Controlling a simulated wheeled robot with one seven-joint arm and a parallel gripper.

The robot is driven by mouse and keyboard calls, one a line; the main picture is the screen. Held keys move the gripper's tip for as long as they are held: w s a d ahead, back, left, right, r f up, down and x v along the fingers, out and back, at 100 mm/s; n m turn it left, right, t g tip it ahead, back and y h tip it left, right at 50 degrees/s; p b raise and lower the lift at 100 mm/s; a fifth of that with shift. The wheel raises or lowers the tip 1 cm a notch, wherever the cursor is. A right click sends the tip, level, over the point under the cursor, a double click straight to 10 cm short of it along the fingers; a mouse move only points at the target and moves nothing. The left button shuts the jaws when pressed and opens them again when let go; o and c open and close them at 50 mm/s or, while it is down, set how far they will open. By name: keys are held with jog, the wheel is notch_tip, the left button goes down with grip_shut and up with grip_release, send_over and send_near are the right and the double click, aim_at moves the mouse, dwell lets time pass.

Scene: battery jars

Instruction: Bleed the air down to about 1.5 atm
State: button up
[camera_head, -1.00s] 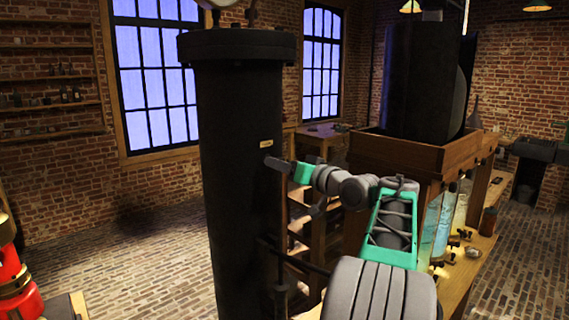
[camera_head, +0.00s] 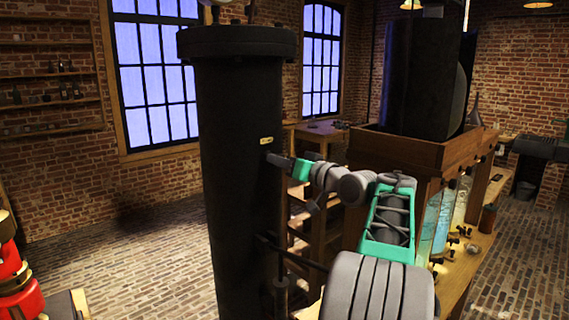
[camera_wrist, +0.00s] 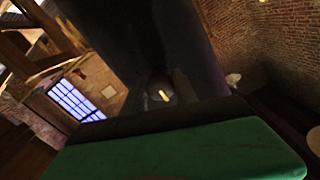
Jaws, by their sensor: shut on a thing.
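A tall black cylinder (camera_head: 235,190) stands upright left of centre, with a small brass plate (camera_head: 267,141) on its side. A pale round part, perhaps a gauge, (camera_head: 215,2) is cut off at the top edge; I cannot read it. My gripper (camera_head: 272,159) is at the cylinder's right side, just below the plate, shut on a small fitting there.
A wooden bench (camera_head: 415,150) with a large black block (camera_head: 420,80) and glass jars (camera_head: 443,225) stands at the right. A dark pipe (camera_head: 295,255) runs low beside the cylinder. A red object (camera_head: 20,290) is at lower left.

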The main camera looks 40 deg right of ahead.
jog(key=shift+f+b, duration=0.3)
jog(key=shift+b, duration=0.4)
grip_shut()
jog(key=shift+f+n+b, duration=0.1)
jog(key=shift+n+b, duration=0.6)
jog(key=n+b, duration=0.2)
jog(key=b, duration=0.1)
jog(key=shift+n, duration=0.4)
jog(key=shift+n+b, duration=1)
jog(key=shift+b, duration=0.15)
jog(key=shift+r+n, duration=0.3)
jog(key=shift+r, duration=0.05)
